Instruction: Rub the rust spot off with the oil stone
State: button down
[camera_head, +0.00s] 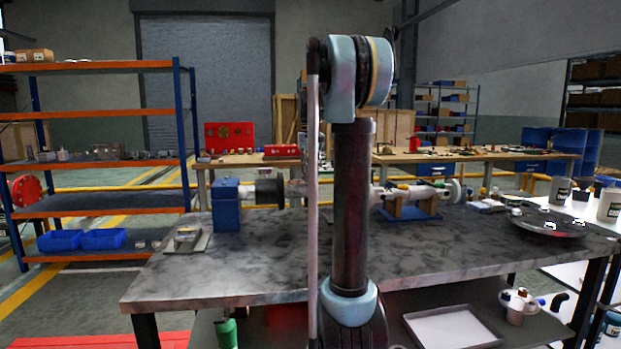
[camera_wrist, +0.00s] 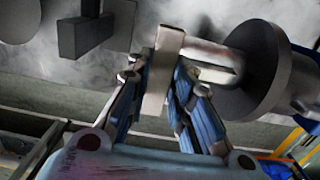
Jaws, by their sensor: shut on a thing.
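My gripper (camera_wrist: 161,78) is shut on a tan-grey oblong block, which looks like the oil stone (camera_wrist: 163,62), held between its blue-padded fingers in the wrist view. The stone's upper part is beside a metal shaft (camera_wrist: 212,52) that runs right into a round grey flange (camera_wrist: 262,70). I cannot tell whether stone and shaft touch. No rust spot can be made out. In the head view a blue block (camera_head: 226,206) with a shaft and dark disc (camera_head: 270,191) stands on the table. My arm crosses the middle of that view, and my gripper cannot be made out there.
A dark block (camera_wrist: 85,36) shows at upper left in the wrist view. On the grey table (camera_head: 190,272) are a small plate (camera_head: 187,241), a blue-based shaft assembly (camera_head: 408,209) at right and a round tray (camera_head: 548,226). The table's front left is clear.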

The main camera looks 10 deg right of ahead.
jog(key=shift+s+f, duration=0.1)
jog(key=shift+s, duration=1.1)
jog(key=shift+w, duration=1.25)
jog(key=shift+r, duration=3.6)
notch_tip(320, 180, down, 7)
jog(key=shift+f, duration=0.1)
jog(key=shift+s, duration=0.6)
